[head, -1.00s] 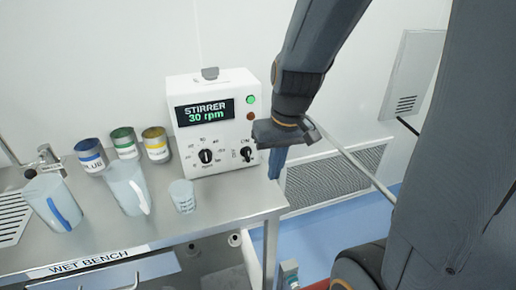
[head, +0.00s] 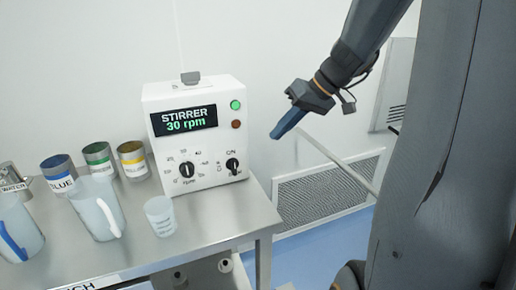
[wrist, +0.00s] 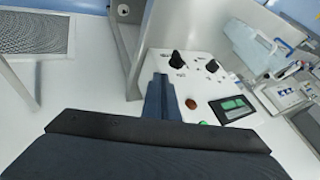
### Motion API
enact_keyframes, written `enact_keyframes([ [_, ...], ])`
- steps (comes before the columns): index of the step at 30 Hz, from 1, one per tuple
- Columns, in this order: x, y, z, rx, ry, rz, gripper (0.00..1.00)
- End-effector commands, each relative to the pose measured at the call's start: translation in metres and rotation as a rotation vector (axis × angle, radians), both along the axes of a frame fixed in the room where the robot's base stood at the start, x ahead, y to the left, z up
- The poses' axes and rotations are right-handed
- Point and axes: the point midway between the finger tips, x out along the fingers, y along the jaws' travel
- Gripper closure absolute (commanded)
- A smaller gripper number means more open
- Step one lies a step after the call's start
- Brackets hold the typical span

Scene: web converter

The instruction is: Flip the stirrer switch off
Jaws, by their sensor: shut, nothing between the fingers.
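The stirrer unit (head: 205,115) is a white box at the right end of the bench. Its display (head: 184,119) reads "STIRRER 30 rpm". The green lamp (head: 235,105) looks lit; the red-brown lamp (head: 236,124) below it looks dark. The black stirrer switch (head: 233,166) is at the lower right of the panel, under an ON label, and looks roughly upright. A black dial (head: 187,169) is to its left. My gripper (head: 273,137) is shut and empty, to the right of the box and above the switch, apart from it. The wrist view shows the shut fingers (wrist: 160,98) beside the panel and its knobs (wrist: 178,61).
On the bench (head: 215,223) stand a small beaker (head: 160,215), a clear jug (head: 97,208), another jug (head: 18,230) and blue, green and yellow labelled cans (head: 98,160). A wall vent (head: 320,193) is to the right.

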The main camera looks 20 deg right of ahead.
Motion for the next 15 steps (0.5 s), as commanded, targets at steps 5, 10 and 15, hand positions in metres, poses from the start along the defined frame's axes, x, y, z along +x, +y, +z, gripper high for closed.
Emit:
enact_keyframes([
  [5, 0.007, 0.011, -0.017, 0.002, 0.005, 0.003, 1.0],
  [10, 0.019, 0.027, -0.043, 0.002, 0.006, 0.002, 1.0],
  [15, 0.031, 0.042, -0.07, 0.002, 0.007, 0.003, 1.0],
])
